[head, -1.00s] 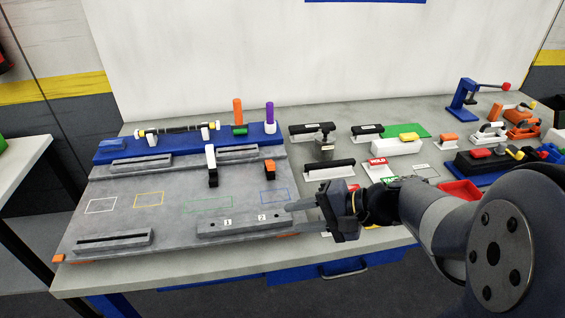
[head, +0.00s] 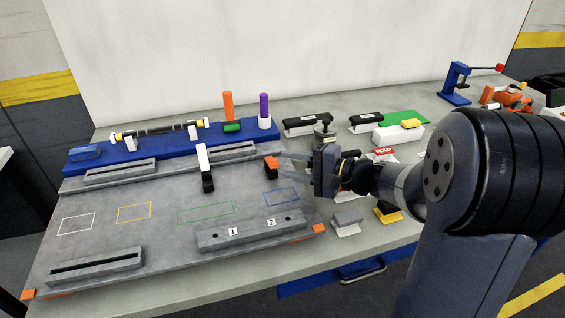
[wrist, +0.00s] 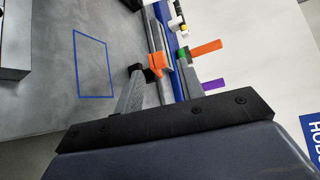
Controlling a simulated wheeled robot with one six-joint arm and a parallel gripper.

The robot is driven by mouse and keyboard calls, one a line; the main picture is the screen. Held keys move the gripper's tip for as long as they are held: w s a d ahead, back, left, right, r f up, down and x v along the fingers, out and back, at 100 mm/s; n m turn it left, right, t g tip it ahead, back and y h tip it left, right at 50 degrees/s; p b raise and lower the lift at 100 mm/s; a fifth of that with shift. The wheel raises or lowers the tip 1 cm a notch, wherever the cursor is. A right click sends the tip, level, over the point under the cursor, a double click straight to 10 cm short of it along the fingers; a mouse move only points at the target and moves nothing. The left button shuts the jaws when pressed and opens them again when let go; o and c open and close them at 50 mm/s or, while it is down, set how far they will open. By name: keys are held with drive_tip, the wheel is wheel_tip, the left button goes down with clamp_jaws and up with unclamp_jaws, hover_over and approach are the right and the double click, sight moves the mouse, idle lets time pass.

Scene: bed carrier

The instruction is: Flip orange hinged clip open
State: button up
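The orange hinged clip (head: 271,163) stands at the back right of the grey plate (head: 130,180), with a dark part under its orange top. It also shows in the wrist view (wrist: 155,64), just beyond a grey fingertip. My gripper (head: 282,166) is immediately right of the clip, its fingers pointing left towards it. The fingers look apart, with a gap between them and nothing visibly held. I cannot tell whether a fingertip touches the clip.
A white-and-black clip (head: 205,168) stands left of the orange one. Behind are a blue rack (head: 100,155), an orange peg (head: 228,106) and a purple peg (head: 264,106). The plate's middle is clear.

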sight(277, 162)
drive_tip(key=shift+x, duration=1.6)
clamp_jaws()
